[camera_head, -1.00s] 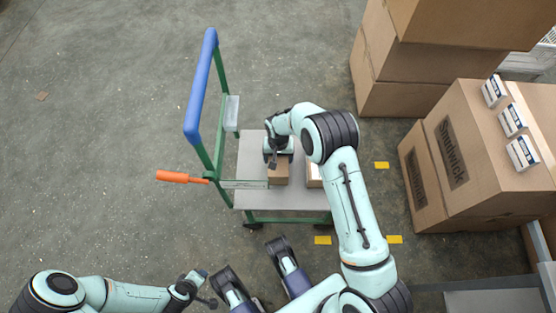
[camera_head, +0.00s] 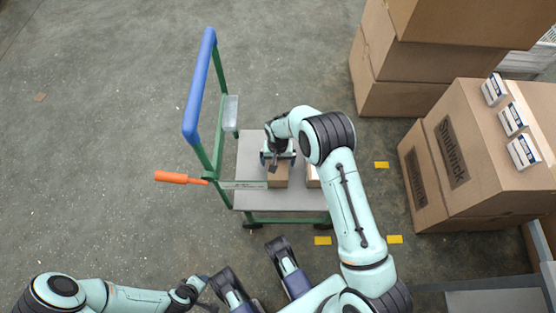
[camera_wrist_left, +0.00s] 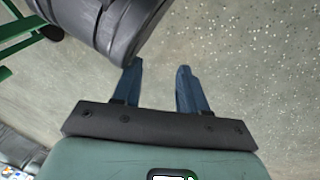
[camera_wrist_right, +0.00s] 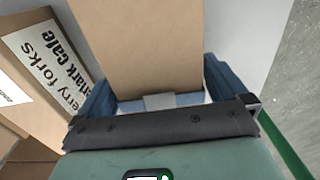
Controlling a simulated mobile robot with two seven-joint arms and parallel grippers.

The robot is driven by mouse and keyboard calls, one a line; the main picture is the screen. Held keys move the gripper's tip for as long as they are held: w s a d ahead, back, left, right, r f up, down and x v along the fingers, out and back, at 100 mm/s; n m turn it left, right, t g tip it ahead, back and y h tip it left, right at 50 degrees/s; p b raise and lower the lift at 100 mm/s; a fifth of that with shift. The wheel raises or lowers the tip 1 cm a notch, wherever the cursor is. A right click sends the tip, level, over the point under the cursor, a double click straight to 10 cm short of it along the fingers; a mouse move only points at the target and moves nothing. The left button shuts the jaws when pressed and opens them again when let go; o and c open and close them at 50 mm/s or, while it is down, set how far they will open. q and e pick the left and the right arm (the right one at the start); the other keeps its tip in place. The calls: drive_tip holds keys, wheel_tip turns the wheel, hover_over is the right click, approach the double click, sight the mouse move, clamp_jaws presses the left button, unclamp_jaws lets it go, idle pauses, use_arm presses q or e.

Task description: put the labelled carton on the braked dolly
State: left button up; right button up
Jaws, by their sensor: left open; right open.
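The dolly (camera_head: 252,150) has a grey deck, a green frame and a blue handle bar. A plain brown carton (camera_head: 278,178) sits on its deck; it fills the right wrist view's top middle (camera_wrist_right: 140,45). My right gripper (camera_head: 279,158) is open, its blue fingers on either side of this carton. Beside it on the deck is a second carton (camera_head: 313,177), partly hidden by my right arm. In the right wrist view, a carton with black print and a white label (camera_wrist_right: 40,75) stands at left. My left gripper (camera_wrist_left: 159,70) is open and empty above the floor.
An orange lever (camera_head: 180,178) sticks out left of the dolly. Large brown boxes (camera_head: 470,150) stand at right, with several small white packs (camera_head: 512,119) on top. Yellow marks (camera_head: 382,165) lie on the floor. The floor at left is clear.

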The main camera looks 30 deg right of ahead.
wheel_tip(320, 180, up, 6)
drive_tip(key=shift+w+f+p, duration=0.1)
drive_tip(key=shift+p, duration=0.6)
wheel_tip(320, 180, up, 6)
drive_tip(key=shift+r+p, duration=0.1)
drive_tip(key=shift+p, duration=0.55)
use_arm(q)
drive_tip(key=shift+h, duration=0.3)
drive_tip(key=r, duration=0.1)
drive_tip(key=d+r, duration=0.1)
drive_tip(key=r, duration=0.2)
drive_tip(key=shift+s+d, duration=0.15)
drive_tip(key=shift+d, duration=0.25)
